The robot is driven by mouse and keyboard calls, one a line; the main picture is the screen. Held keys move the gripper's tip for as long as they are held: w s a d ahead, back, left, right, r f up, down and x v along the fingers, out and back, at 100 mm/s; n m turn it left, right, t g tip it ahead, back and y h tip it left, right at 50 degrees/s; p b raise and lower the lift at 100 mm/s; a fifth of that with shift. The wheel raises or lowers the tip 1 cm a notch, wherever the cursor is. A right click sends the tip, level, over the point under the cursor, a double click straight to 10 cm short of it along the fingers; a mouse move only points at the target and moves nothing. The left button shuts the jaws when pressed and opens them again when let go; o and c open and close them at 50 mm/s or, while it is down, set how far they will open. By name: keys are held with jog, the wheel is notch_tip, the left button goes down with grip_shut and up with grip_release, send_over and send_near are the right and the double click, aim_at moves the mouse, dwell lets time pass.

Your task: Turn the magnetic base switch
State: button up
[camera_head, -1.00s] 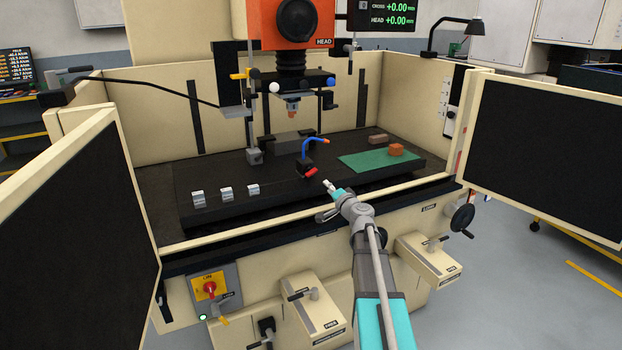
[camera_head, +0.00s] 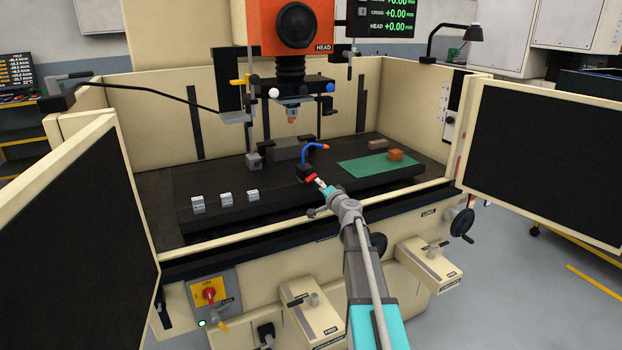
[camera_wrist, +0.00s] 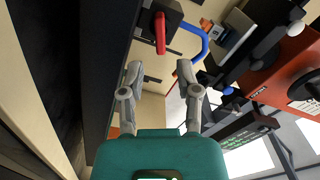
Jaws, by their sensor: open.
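The magnetic base is a small black block (camera_head: 304,170) on the dark machine table, with a blue hose (camera_head: 308,152) ending in an orange tip. Its red switch lever (camera_head: 312,177) sticks out at the front right, partly hidden by my gripper. My gripper (camera_head: 321,184) is just in front of the lever. In the wrist view the red lever (camera_wrist: 160,34) hangs from the black block (camera_wrist: 168,12) at the top. My gripper (camera_wrist: 158,68) is open there, its fingers apart below the lever and nearly in line with it.
Several small metal blocks (camera_head: 226,197) stand at the left of the table (camera_head: 270,200). A green mat (camera_head: 365,168) with an orange-brown block (camera_head: 395,155) lies at the right. The orange machine head (camera_head: 262,30) hangs above. The cream front wall (camera_head: 230,240) runs below my arm.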

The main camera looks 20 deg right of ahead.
aim_at(313, 179)
jog(key=shift+w+a, duration=0.15)
jog(key=shift+w, duration=3.85)
grip_shut()
